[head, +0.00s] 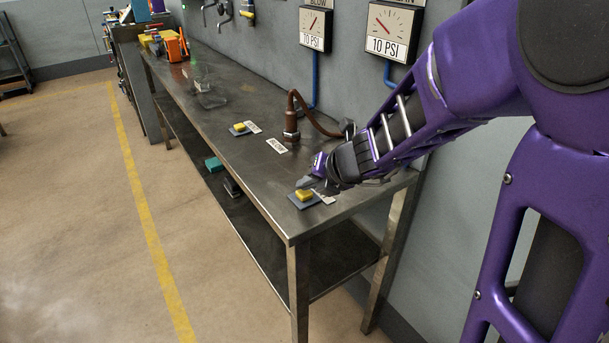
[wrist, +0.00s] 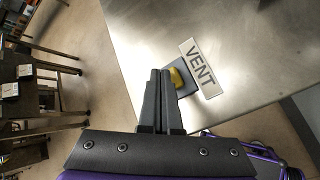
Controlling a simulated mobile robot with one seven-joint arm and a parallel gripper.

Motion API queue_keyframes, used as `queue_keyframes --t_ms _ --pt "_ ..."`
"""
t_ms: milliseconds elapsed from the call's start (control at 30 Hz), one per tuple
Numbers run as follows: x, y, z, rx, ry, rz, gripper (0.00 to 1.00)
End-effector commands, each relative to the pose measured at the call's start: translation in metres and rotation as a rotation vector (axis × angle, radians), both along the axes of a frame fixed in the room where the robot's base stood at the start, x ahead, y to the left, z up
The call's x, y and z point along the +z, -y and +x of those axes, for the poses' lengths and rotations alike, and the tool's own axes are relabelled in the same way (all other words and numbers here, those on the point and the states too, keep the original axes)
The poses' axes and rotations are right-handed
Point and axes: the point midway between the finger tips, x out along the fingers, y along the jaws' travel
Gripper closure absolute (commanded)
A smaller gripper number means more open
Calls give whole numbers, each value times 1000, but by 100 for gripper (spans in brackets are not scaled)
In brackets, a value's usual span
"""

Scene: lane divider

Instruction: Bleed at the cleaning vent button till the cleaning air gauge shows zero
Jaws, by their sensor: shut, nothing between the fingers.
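The near yellow vent button (head: 304,194) sits on a blue-grey base near the table's close end. In the wrist view the button (wrist: 177,77) shows right of my fingertips, partly hidden by them, beside a "VENT" label (wrist: 197,66). My gripper (head: 305,182) is shut and empty, just above the button; I cannot tell whether it touches. In the wrist view its fingers (wrist: 160,73) are together. The right wall gauge (head: 392,24), its sign cut off to "AN", has a red needle leaning to the upper left, over a "10 PSI" plate (head: 386,48).
A second yellow button (head: 239,127) with a label lies farther along the table (head: 225,105). The "BLOW" gauge (head: 315,22) hangs left of the other. A brown hose fitting (head: 291,127) stands behind my gripper. Orange and yellow items (head: 175,46) sit at the far end.

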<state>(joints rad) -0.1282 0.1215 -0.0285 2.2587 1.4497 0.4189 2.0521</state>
Motion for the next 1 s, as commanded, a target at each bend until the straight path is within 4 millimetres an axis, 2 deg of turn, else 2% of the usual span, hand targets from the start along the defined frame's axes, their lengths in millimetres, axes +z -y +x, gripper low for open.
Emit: queue_keyframes --t_ms 1000 --pt "-10 0 0 1 -1 0 100"
